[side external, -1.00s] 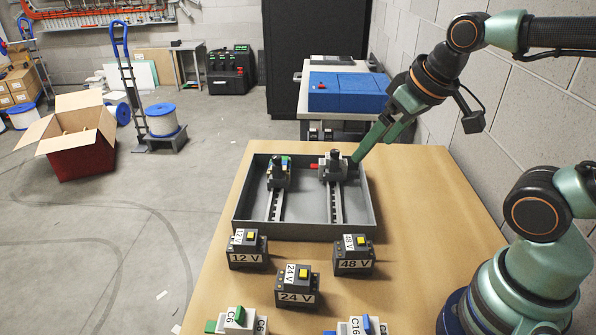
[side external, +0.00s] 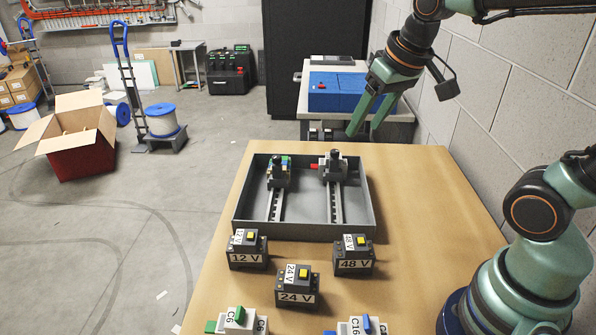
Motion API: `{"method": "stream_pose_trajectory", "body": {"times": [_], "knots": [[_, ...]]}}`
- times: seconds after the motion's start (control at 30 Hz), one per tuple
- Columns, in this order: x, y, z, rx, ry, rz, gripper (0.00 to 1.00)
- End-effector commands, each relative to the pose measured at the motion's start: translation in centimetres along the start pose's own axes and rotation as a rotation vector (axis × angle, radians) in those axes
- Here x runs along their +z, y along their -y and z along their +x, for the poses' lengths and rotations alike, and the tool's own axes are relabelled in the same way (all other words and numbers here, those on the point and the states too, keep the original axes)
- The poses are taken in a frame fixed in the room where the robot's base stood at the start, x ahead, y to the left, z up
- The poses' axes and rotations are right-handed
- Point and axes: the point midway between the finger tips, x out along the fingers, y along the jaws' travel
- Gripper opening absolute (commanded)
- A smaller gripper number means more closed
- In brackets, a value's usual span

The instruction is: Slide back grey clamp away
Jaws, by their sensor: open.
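A grey clamp (side external: 338,170) with a dark knob on top sits at the far end of the right-hand rail (side external: 335,204) in the dark grey tray (side external: 373,212). A small red piece shows at its left side. A second block (side external: 277,177) with a dark knob and green, blue and yellow parts sits at the far end of the left-hand rail (side external: 276,206). My gripper (side external: 364,130) is open and empty. It hangs above and behind the tray's far right corner, apart from the clamp.
Three black power units marked 12 V (side external: 248,258), 24 V (side external: 296,297) and 48 V (side external: 352,265) stand in front of the tray. White blocks with green (side external: 240,320) and blue (side external: 362,325) parts lie at the near edge. The table right of the tray is clear, beside a block wall.

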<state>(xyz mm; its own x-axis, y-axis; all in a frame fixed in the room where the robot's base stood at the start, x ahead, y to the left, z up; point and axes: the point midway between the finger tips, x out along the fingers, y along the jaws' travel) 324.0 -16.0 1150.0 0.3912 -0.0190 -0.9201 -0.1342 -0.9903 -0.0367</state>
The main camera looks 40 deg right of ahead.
Motion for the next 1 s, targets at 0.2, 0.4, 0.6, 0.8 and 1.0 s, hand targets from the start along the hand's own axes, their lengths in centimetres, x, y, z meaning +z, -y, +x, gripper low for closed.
{"method": "stream_pose_trajectory", "body": {"times": [0.2,0.4,0.6,0.8,1.0], "knots": [[-5.0,-1.7,1.8,0.035,0.101,0.158,0.62],[-8.8,-3.6,4.7,0.069,0.187,0.301,0.62],[-11.7,-6.1,8.9,0.108,0.27,0.444,0.62],[-13.1,-8.5,13.2,0.144,0.339,0.566,0.62],[-13.5,-9.7,15.4,0.163,0.372,0.628,0.62]]}}
